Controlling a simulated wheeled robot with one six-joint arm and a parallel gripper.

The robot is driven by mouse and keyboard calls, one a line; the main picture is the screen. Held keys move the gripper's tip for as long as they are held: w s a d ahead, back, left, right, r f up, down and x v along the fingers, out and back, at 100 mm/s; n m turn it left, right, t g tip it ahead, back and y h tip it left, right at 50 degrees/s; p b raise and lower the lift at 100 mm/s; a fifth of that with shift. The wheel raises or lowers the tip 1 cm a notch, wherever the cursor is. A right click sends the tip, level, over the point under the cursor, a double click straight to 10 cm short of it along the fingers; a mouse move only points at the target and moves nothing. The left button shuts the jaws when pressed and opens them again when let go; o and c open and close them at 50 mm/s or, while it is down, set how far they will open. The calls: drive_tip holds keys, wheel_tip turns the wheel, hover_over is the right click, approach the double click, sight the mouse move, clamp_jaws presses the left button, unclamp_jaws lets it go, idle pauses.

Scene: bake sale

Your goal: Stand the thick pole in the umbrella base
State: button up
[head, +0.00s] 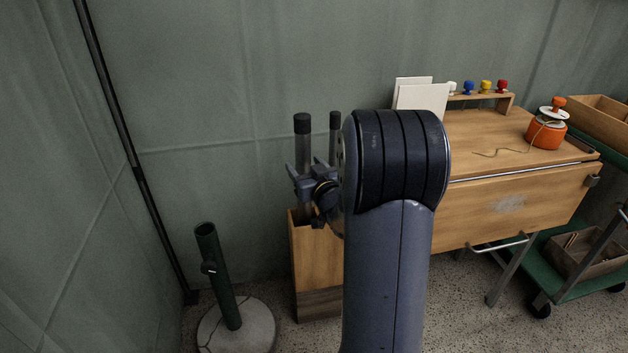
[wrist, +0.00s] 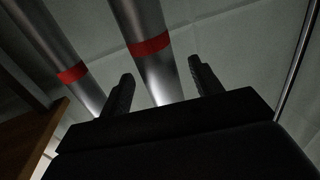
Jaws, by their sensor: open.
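The thick pole (head: 303,138), grey with a black cap, stands upright in a tall wooden box (head: 318,262). A thinner dark-capped pole (head: 335,123) stands just right of it. My gripper (head: 304,168) is open at the thick pole's upper part, a finger on either side. In the wrist view the thick pole (wrist: 150,52), with a red band, runs between my open fingers (wrist: 161,72); contact cannot be told. The thinner pole (wrist: 46,42) is outside them, to the left. The umbrella base (head: 262,326) is a round pale disc with an empty-looking green tube (head: 222,282), left of the box.
My arm hides part of the box and desk. A wooden desk (head: 520,195) at right holds white cards (head: 421,98), a knob rack (head: 480,97) and an orange pot (head: 545,134). A green cart (head: 572,270) stands beyond. A thin black post (head: 130,150) leans left, by the wall.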

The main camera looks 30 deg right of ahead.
drive_tip(key=shift+w+d, duration=0.1)
drive_tip(key=shift+w, duration=1.65)
drive_tip(key=shift+c, duration=0.3)
clamp_jaws()
drive_tip(key=shift+r+p, duration=3.35)
drive_tip(key=shift+r, duration=1.7)
wheel_tip(320, 180, up, 10)
drive_tip(key=p, duration=0.7)
drive_tip(key=shift+p, duration=0.35)
drive_tip(key=shift+r, duration=0.1)
wheel_tip(320, 180, up, 10)
drive_tip(key=p, duration=0.8)
hover_over(299, 124)
drive_tip(key=w+d, duration=0.2)
drive_tip(key=w, duration=0.1)
drive_tip(key=shift+a, duration=0.2)
